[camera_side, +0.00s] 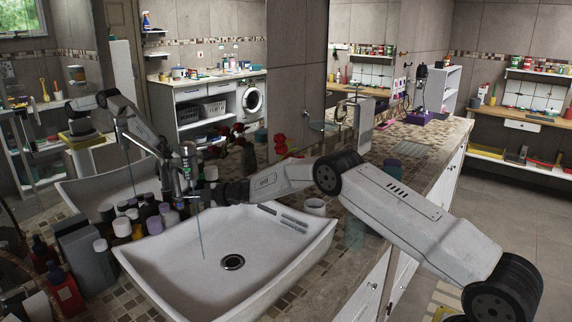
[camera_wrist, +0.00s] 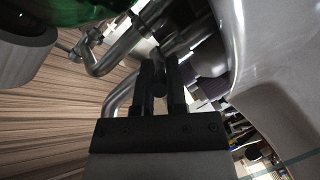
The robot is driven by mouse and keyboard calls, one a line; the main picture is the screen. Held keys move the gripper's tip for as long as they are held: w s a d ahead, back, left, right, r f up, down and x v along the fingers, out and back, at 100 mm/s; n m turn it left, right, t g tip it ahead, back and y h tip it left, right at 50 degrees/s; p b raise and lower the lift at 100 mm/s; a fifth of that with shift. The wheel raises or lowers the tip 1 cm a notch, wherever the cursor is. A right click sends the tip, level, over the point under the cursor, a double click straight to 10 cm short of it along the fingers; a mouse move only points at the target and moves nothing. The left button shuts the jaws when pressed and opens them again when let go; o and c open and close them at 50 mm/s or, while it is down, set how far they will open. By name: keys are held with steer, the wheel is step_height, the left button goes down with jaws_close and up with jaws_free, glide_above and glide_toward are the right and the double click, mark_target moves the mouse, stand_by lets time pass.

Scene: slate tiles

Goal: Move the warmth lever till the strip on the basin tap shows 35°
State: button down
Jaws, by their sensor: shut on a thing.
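The basin tap (camera_side: 188,160) stands at the back rim of the white basin (camera_side: 165,262) in the side view. A small strip with green (camera_side: 187,171) shows on its body; its reading is too small to make out. My gripper (camera_side: 221,192) is at the tap, right of its body. In the wrist view my gripper (camera_wrist: 160,88) has its two black fingers close together around the warmth lever (camera_wrist: 160,80), shut on it. The lever's end is mostly hidden between the fingers. A thin stream of water (camera_side: 201,238) falls from the tap into the basin.
Several bottles and jars (camera_side: 122,227) crowd the counter left of the tap. A grey box (camera_side: 86,258) stands nearby. A mirror behind repeats the basin and my arm. A green object (camera_wrist: 75,10) is close in the wrist view.

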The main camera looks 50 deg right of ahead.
steer(key=shift+w+d+n+g+y, duration=0.1)
steer(key=shift+n+g+y, duration=0.2)
steer(key=shift+n+y, duration=0.15)
stand_by(0.5)
steer(key=c, duration=0.7)
jaws_free()
steer(key=shift+o, duration=0.2)
steer(key=v, duration=0.7)
steer(key=shift+s, duration=0.35)
steer(key=shift+d+r, duration=0.15)
steer(key=shift+r, duration=0.05)
